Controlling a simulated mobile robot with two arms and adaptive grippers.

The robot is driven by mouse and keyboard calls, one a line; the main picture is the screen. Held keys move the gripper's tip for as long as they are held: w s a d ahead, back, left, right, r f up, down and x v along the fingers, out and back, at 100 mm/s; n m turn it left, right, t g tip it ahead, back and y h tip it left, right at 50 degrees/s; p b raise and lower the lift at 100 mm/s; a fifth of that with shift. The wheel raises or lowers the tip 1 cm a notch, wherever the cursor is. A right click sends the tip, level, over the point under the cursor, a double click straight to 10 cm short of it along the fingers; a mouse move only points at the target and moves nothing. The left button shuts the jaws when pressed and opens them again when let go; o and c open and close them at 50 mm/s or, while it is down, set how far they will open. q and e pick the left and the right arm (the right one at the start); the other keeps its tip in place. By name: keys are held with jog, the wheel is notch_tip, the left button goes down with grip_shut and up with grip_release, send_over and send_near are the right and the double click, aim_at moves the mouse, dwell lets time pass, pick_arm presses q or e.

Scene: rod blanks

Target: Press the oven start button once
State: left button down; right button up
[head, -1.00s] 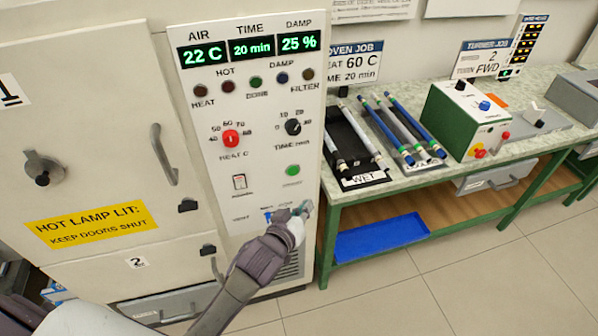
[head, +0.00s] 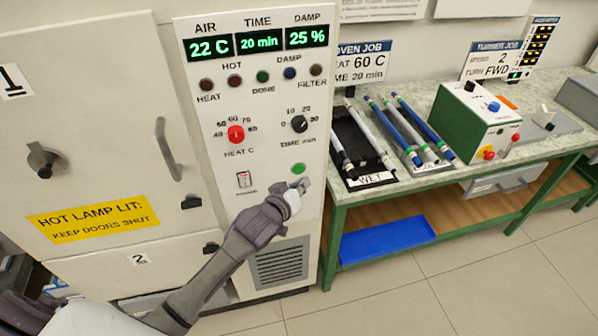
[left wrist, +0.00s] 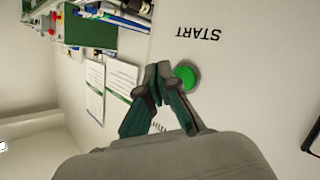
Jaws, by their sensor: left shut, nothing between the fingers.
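The green oven start button (head: 298,169) is on the white control panel (head: 210,130), below the time dial. My left gripper (head: 303,184) is shut and empty, with its tips just below and to the right of the button in the head view. In the left wrist view the green button (left wrist: 187,77) shows beside the shut fingertips (left wrist: 165,72), near the upside-down word START. The tips are close to the panel; I cannot tell whether they touch it. The button face is mostly uncovered. My right gripper is not in view.
The panel also has a red heat dial (head: 236,133), a black time dial (head: 298,124) and a rocker switch (head: 244,180). Oven doors with a yellow sign (head: 93,218) are on the left. A bench (head: 440,180) with rods and a green machine (head: 470,120) stands on the right.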

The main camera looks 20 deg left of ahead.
pick_arm(q)
jog(key=shift+w+a, duration=0.4)
jog(key=shift+w, duration=0.1)
jog(key=shift+r, duration=0.1)
dwell(1.1)
jog(key=shift+w+a, duration=0.2)
jog(key=shift+w, duration=0.15)
jog(key=shift+w+a, duration=0.25)
jog(key=shift+w, duration=0.05)
dwell(0.8)
jog(key=shift+s+d, duration=0.1)
jog(key=shift+s+d+p, duration=0.4)
jog(key=shift+s+p, duration=0.15)
jog(key=shift+p, duration=0.1)
